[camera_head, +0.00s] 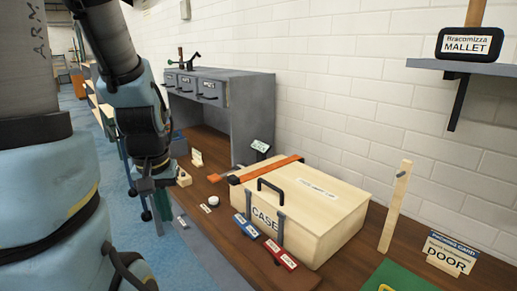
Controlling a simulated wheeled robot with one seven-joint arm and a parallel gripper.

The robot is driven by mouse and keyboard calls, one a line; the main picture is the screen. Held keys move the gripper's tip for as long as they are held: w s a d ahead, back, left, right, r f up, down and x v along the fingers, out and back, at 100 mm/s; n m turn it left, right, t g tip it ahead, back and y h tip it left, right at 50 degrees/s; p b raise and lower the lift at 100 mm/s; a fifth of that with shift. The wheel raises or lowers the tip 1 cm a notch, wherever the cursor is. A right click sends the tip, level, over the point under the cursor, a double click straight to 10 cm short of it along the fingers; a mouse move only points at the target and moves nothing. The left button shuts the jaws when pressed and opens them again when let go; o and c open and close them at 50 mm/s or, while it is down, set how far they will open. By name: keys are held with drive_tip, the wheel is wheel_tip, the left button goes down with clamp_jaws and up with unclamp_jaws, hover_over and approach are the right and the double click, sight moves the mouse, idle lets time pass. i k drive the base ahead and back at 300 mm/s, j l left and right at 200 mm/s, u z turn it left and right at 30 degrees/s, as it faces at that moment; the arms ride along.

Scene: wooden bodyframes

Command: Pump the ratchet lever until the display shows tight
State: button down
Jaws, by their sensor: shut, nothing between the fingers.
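A pale wooden case (335,205) labelled "CASE", with a black handle, sits on the brown bench. An orange strap (272,168) runs over its far left end. A small dark part (233,180) on the strap at the case's edge looks like the ratchet; its lever cannot be made out clearly.
Blue (245,226) and red (281,255) tagged pieces lie in front of the case. A white round item (213,201) is on the bench. A grey drawer cabinet (222,95) stands behind. An upright wooden post (395,208) and a "DOOR" sign (448,255) are at right.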

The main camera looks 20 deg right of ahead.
sight(214, 178)
drive_tip(key=z, duration=0.35)
drive_tip(key=i+j+z, duration=0.45)
drive_tip(key=j+z, duration=0.25)
drive_tip(key=j, duration=0.15)
drive_tip(key=i+j, duration=0.15)
drive_tip(key=j, duration=0.25)
drive_tip(key=i+j, duration=0.15)
drive_tip(key=j, duration=0.2)
drive_tip(key=i+j+z, duration=0.1)
drive_tip(key=j, duration=0.3)
drive_tip(key=i+j, duration=0.2)
drive_tip(key=j, duration=0.2)
drive_tip(key=i+j, duration=0.1)
drive_tip(key=j, duration=0.3)
drive_tip(key=z, duration=0.05)
